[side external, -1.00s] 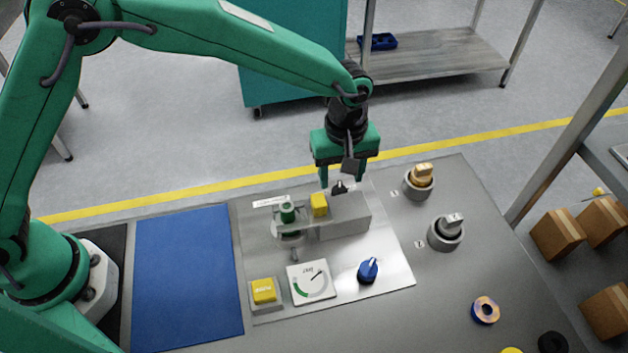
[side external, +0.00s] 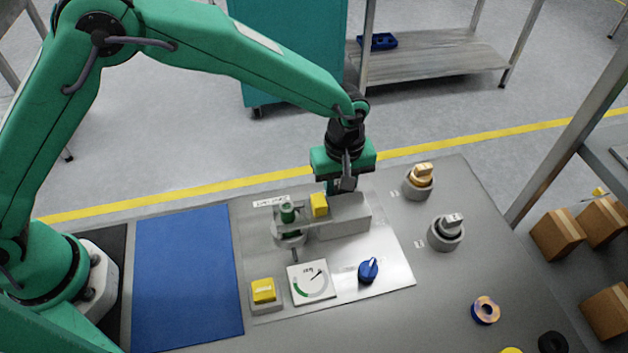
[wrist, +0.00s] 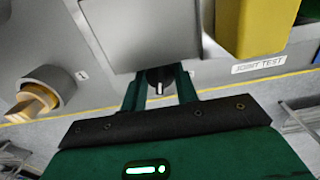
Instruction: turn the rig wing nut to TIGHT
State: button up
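A small black knob with a pale line, which looks like the wing nut (wrist: 159,82), shows in the wrist view beside the grey block. My gripper (wrist: 160,90) has its two green fingers on either side of it, and the fingers look apart, with the knob between their tips. Whether they touch it I cannot tell. In the side view my gripper (side external: 340,188) points down at the back edge of the grey block (side external: 345,222), and the knob is hidden there. No TIGHT mark is readable.
A yellow block (side external: 319,204) and a green-topped cylinder (side external: 288,212) stand left of the grey block. In front are a yellow button (side external: 263,290), a dial gauge (side external: 311,282) and a blue knob (side external: 368,270). Wooden (side external: 421,180) and metal (side external: 447,231) handled knobs stand right.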

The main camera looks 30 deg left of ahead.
jog(key=shift+m, duration=2.2)
jog(key=o, duration=1)
jog(key=shift+n, duration=0.5)
